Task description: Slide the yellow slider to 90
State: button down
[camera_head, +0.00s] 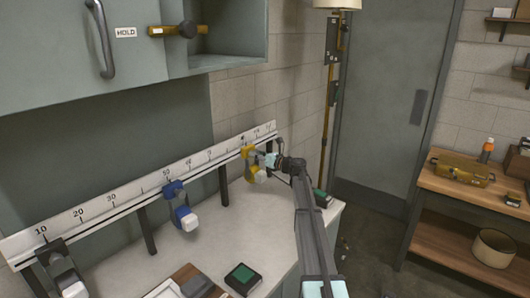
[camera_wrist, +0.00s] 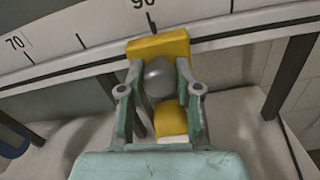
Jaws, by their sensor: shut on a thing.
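The yellow slider (camera_wrist: 158,45) sits on the rail under the number strip. In the wrist view its yellow top lies just below the tick under the 90 label (camera_wrist: 143,3), its middle a little right of that tick. In the head view the yellow slider (camera_head: 248,153) is on the right part of the rail. My gripper (camera_wrist: 157,88) has its fingers on both sides of the slider's grey knob (camera_wrist: 158,76) and is shut on it. In the head view my gripper (camera_head: 270,160) reaches the slider from the right and partly covers it.
A blue slider (camera_head: 179,205) sits near 50 and a dark slider (camera_head: 58,268) near 10. Dark posts hold the rail over a pale counter (camera_head: 225,225). A green-topped box (camera_head: 242,278) stands at its front. Rail (camera_head: 115,212) is clear between blue and yellow.

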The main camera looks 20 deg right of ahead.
jog(key=shift+s+a, duration=0.2)
jog(key=shift+a, duration=0.15)
jog(key=shift+d, duration=0.1)
jog(key=c, duration=0.8)
grip_release()
jog(key=shift+w, duration=0.1)
jog(key=shift+d, duration=0.1)
jog(key=v, duration=1.2)
